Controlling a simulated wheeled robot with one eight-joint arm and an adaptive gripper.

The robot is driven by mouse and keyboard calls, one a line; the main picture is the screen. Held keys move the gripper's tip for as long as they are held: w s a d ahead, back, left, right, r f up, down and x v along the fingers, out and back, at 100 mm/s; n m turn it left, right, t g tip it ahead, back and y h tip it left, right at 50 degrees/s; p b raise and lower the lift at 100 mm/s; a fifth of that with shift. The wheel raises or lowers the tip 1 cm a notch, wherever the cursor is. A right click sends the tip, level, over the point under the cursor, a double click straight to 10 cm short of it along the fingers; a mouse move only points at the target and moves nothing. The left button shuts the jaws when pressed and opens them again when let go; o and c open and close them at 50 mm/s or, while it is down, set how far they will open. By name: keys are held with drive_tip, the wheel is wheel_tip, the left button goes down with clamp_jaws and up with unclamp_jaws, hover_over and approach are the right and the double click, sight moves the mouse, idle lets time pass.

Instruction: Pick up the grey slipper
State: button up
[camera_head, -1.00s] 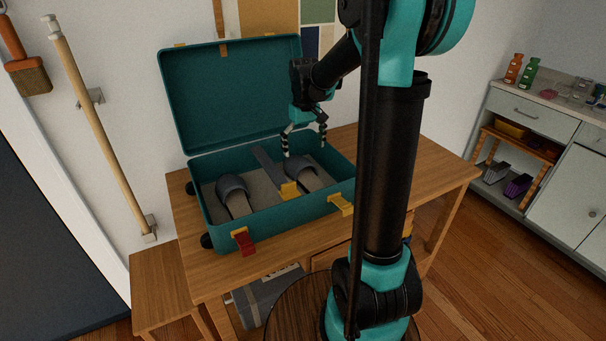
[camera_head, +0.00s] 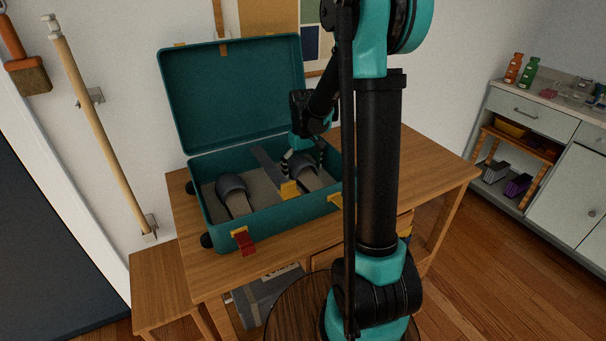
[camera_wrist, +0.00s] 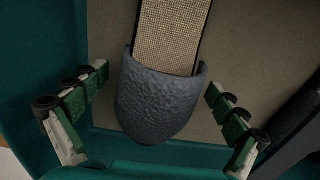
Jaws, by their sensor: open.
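A grey slipper with a woven tan insole lies in the right part of the open teal suitcase (camera_head: 222,242). In the wrist view its rounded grey toe (camera_wrist: 160,102) sits between the two fingers of my gripper (camera_wrist: 158,115). The fingers are spread on either side with gaps, and the jaws are open and empty. In the head view my gripper (camera_head: 303,163) is down inside the case, over the toe of this right slipper (camera_head: 307,180). A second grey slipper (camera_head: 233,194) lies in the left part of the case, away from my gripper.
The wooden table (camera_head: 435,180) is clear to the right.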

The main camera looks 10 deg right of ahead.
drive_tip(key=shift+c, duration=0.4)
drive_tip(key=c, duration=1.3)
drive_tip(key=shift+o, duration=0.2)
drive_tip(key=shift+r, duration=0.15)
